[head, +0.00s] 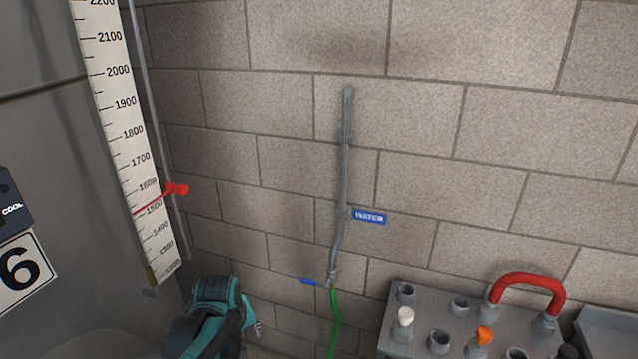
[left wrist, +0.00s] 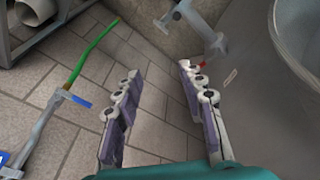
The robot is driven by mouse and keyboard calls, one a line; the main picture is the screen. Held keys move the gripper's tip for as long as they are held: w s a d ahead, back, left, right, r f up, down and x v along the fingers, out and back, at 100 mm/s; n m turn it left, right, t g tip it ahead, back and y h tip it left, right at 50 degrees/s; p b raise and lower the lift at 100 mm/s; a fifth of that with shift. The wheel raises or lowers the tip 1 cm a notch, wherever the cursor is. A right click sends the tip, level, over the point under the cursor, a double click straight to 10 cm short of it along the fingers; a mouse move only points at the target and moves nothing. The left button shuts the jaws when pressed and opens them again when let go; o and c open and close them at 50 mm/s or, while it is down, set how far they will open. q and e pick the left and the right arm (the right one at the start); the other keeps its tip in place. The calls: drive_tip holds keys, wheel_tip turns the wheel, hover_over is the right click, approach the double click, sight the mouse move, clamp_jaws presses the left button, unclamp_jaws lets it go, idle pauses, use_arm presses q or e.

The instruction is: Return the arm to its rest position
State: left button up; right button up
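My left arm shows in teal and black at the bottom left of the head view, in front of the wall and beside the grey tank (head: 70,120). My left gripper (left wrist: 158,72) shows best in the left wrist view. Only a small part of the gripper shows in the head view, low by the arm. My right arm and gripper are in neither view.
A grey wall pipe (head: 345,150) has a blue-handled tap and green hose (head: 334,315). A scale (head: 125,110) with a red marker stands by the tank. A grey block (head: 400,335) with several ports and a red bent hose (head: 525,280) stands lower right. A metal fitting (left wrist: 205,30) shows beyond my fingers.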

use_arm(q)
drive_tip(key=s+r+m+t, duration=0.1)
drive_tip(key=s+m, duration=0.2)
drive_tip(key=s, duration=0.4)
drive_tip(key=s+r+m+t, duration=0.2)
drive_tip(key=s+m, duration=0.2)
drive_tip(key=s, duration=0.4)
drive_tip(key=shift+s+r+t, duration=0.15)
drive_tip(key=shift+r+t, duration=0.15)
drive_tip(key=shift+c, duration=0.7)
drive_tip(key=shift+s+f, duration=0.1)
